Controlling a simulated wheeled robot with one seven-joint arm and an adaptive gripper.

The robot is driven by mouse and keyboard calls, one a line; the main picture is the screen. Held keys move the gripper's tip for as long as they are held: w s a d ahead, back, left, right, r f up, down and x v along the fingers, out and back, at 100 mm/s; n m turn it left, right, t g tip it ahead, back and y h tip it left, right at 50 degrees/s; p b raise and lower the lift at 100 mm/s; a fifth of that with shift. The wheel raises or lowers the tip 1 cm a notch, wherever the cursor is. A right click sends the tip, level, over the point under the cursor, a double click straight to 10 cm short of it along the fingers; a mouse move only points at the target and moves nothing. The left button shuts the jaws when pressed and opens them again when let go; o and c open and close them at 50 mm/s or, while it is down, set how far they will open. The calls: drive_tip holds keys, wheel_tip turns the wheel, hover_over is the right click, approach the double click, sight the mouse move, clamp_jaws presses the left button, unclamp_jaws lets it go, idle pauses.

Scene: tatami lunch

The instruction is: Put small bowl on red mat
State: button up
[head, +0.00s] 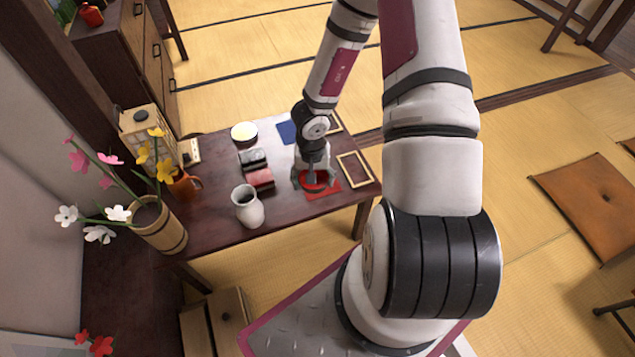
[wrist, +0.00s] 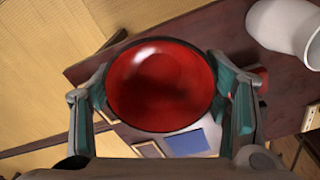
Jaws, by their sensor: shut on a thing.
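The small bowl (wrist: 160,75), glossy red inside with a dark rim, fills the middle of the wrist view. My gripper (wrist: 160,92) is shut on it, with one finger at each side of the rim. In the head view my gripper (head: 313,181) points down over the red mat (head: 326,193) near the table's front right part, with the bowl between its fingers. The bowl and gripper cover part of the mat. I cannot tell whether the bowl touches the mat or hangs just above it.
A white vase (head: 248,208) stands left of the mat. A red box (head: 260,179) and a black box (head: 253,159) lie behind it.

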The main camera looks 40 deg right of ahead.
drive_tip(key=s+d+f+m+b, duration=0.6)
drive_tip(key=d+f+m, duration=0.3)
drive_tip(key=f, duration=0.1)
drive_tip(key=w, duration=0.5)
drive_tip(key=w+f, duration=0.1)
drive_tip(key=w, duration=0.4)
drive_tip(key=w+f, duration=0.1)
drive_tip(key=w, duration=0.4)
drive_tip(key=shift+w+f, duration=0.2)
drive_tip(key=shift+f, duration=0.1)
drive_tip(key=shift+f+b, duration=0.35)
drive_tip(key=shift+f, duration=1)
drive_tip(key=shift+f, duration=0.2)
drive_tip(key=o, duration=1.1)
drive_tip(key=shift+o, duration=0.4)
